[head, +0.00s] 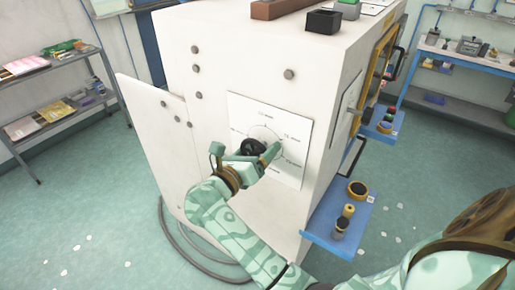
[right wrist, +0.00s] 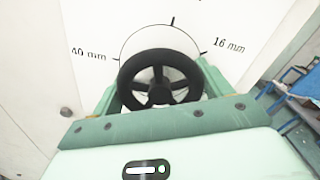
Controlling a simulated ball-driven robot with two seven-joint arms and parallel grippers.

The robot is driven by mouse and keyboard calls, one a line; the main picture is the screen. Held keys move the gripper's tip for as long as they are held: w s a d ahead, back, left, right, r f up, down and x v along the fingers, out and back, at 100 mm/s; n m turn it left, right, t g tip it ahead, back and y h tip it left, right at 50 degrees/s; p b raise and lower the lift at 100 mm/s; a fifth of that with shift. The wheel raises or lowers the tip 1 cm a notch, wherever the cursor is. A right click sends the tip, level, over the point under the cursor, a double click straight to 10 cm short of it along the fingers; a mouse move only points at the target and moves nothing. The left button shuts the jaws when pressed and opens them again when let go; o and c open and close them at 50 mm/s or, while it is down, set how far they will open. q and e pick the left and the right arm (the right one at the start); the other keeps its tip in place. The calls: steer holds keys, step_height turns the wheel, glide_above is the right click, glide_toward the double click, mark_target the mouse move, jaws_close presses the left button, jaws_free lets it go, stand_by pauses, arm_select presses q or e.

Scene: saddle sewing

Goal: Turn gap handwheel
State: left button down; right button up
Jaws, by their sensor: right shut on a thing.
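The black gap handwheel (head: 252,146) sits on a white dial plate (head: 293,122) on the side of a large white machine. In the right wrist view the spoked handwheel (right wrist: 160,88) faces me. A thin scale arc is above it, with a tick at the top, "40 mm" at left and "16 mm" at right. My right gripper (head: 246,155) is at the wheel, with one green finger on each side of its rim. In the right wrist view the gripper (right wrist: 158,88) is shut on the wheel. Its fingers partly hide the wheel in the head view. My left gripper is not in view.
Blue side shelves (head: 325,220) with small knobs and parts stick out from the machine's right side. A grey hose (head: 185,245) lies on the floor by its base. A metal rack (head: 55,85) stands at left and a blue workbench (head: 455,65) at back right.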

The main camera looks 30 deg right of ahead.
stand_by(0.4)
steer(key=o, duration=1)
